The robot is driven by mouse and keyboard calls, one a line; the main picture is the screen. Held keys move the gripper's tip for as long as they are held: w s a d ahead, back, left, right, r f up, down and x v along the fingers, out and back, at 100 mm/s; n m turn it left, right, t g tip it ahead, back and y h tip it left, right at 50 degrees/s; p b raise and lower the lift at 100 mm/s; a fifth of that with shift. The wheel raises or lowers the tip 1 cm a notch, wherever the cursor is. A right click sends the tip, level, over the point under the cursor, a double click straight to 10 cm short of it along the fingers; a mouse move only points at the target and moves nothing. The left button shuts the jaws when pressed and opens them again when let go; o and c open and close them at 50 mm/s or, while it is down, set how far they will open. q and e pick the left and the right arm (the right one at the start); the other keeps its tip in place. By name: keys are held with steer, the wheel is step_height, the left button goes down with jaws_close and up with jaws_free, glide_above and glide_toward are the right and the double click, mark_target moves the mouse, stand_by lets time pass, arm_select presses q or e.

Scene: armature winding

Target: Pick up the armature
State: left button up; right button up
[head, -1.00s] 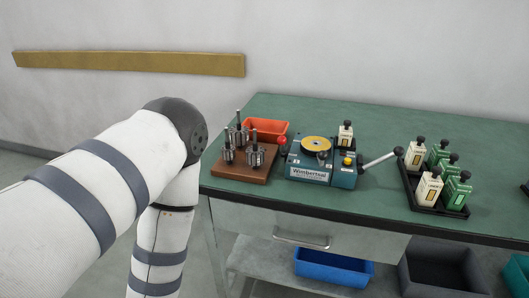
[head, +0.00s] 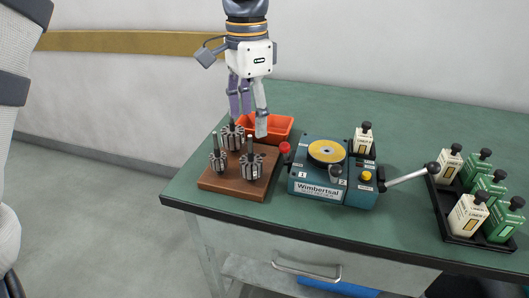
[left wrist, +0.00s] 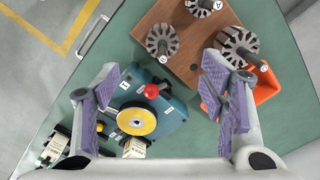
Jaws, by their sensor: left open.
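Three armatures with upright shafts stand on a brown wooden block (head: 224,184): a back one (head: 235,139), a left one (head: 217,160) and a front right one (head: 251,166). My left gripper (head: 248,122) points down, open and empty, above the back of the block, close to the back armature's shaft. In the left wrist view the back armature (left wrist: 237,42) is largest, partly behind the right-hand finger. The other two show farther up, one (left wrist: 162,41) near the middle and one (left wrist: 200,6) at the top edge. My right gripper is out of view.
An orange bin (head: 279,128) sits right behind the block. A blue winding machine (head: 312,186) with a red knob (head: 285,148) and a lever stands to the right. A black tray (head: 434,206) holds several bottles. Green table (head: 395,117) is clear at the back.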

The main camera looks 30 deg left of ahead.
mark_target(251, 160)
arm_select(q)
steer(key=f, duration=0.2)
steer(key=s+f, duration=0.1)
steer(key=f, duration=0.1)
steer(key=shift+s, duration=0.15)
steer(key=f, duration=0.2)
steer(key=w+f, duration=0.1)
steer(key=f, duration=0.3)
steer(key=shift+w+a+f, duration=0.15)
steer(key=shift+w+f, duration=0.1)
steer(key=shift+r, duration=0.1)
steer(key=shift+c, duration=0.6)
steer(key=c, duration=1.3)
